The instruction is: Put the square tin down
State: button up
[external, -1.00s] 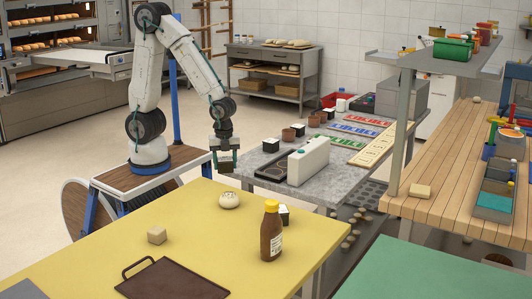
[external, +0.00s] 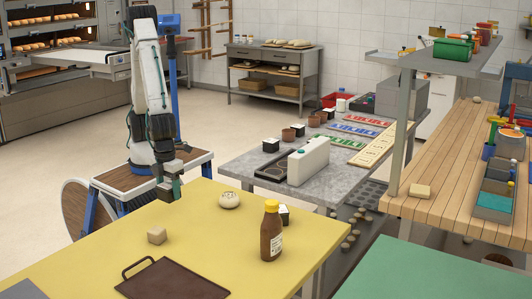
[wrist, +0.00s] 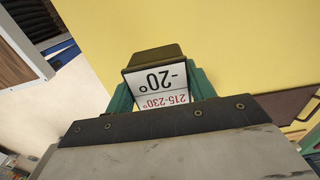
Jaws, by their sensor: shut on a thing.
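My gripper (external: 172,188) is near the back left edge of the yellow table (external: 110,244), pointing down. In the wrist view its green fingers (wrist: 160,85) are shut on a small square tin (wrist: 154,56). The tin has a dark olive edge and white faces printed "-20°" and "215-230°". Yellow tabletop shows behind the tin, with pale floor to the left. The tin looks held above the table edge; the exact height is hard to tell. In the external view the tin is small and mostly lost against the fingers.
The grey table (external: 240,163) behind is crowded.

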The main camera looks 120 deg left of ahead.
aim_at(169, 184)
jog(key=shift+s+a+f, duration=0.1)
jog(key=shift+f, duration=3.5)
jog(key=shift+f, duration=0.15)
jog(key=o, duration=1.1)
notch_tip(169, 184, up, 12)
jog(key=shift+r, duration=0.1)
jog(key=s+a+r+n, duration=0.3)
jog(key=a+r+n, duration=0.15)
jog(key=a, duration=0.25)
jog(key=s+a+r+n, duration=0.3)
jog(key=a+r+n, duration=0.1)
jog(key=a+r, duration=0.15)
jog(key=s+a+r+n+t, duration=0.1)
jog(key=s+a+r+n, duration=0.1)
jog(key=s+a+n, duration=0.7)
jog(key=s, duration=0.2)
jog(key=shift+s+a, duration=0.2)
jog(key=shift+s, duration=0.1)
